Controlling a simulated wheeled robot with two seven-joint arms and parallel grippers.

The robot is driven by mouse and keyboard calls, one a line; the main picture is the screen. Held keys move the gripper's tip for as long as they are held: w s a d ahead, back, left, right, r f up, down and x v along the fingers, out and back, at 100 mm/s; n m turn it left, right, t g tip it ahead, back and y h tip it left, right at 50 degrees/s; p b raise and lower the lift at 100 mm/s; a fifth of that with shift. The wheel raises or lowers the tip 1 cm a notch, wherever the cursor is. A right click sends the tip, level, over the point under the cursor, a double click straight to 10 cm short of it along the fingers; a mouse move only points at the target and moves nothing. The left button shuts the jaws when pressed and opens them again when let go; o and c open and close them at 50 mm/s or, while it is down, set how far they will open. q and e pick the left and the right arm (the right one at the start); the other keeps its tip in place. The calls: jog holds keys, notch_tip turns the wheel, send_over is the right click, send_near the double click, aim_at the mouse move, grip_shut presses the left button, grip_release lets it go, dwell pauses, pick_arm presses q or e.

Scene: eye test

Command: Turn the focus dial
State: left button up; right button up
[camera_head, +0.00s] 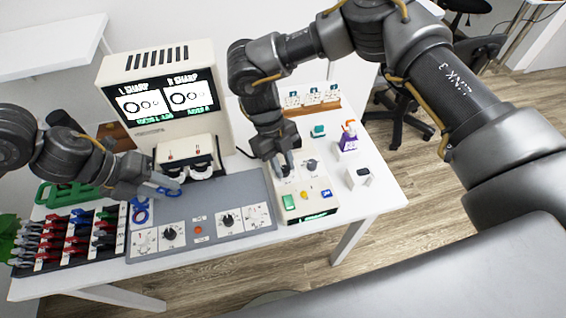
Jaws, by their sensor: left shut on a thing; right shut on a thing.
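A grey console (203,201) in front bears a left black dial (169,232) and a right black dial (227,219), both untouched. I cannot tell which dial is the focus dial. My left gripper (171,190) is shut on a small blue thing (165,191) above the console's back left. My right gripper (285,169) is shut at the top of a small beige control box (318,207); its fingers hide what they hold, seemingly a knob. Another dial (311,164) sits beside it.
A rack (75,247) of coloured-handled pieces stands at the left, by a blue ringed piece (140,212).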

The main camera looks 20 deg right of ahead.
jog(key=shift+n+t, duration=0.3)
jog(key=shift+n, duration=0.3)
jog(key=o, duration=1)
jog(key=shift+h, duration=0.3)
jog(key=shift+r, duration=0.1)
jog(key=v, duration=1.2)
jog(key=shift+w, duration=0.15)
jog(key=v, duration=0.7)
jog(key=shift+r, duration=0.15)
jog(key=shift+w, duration=0.15)
jog(key=shift+c, duration=0.4)
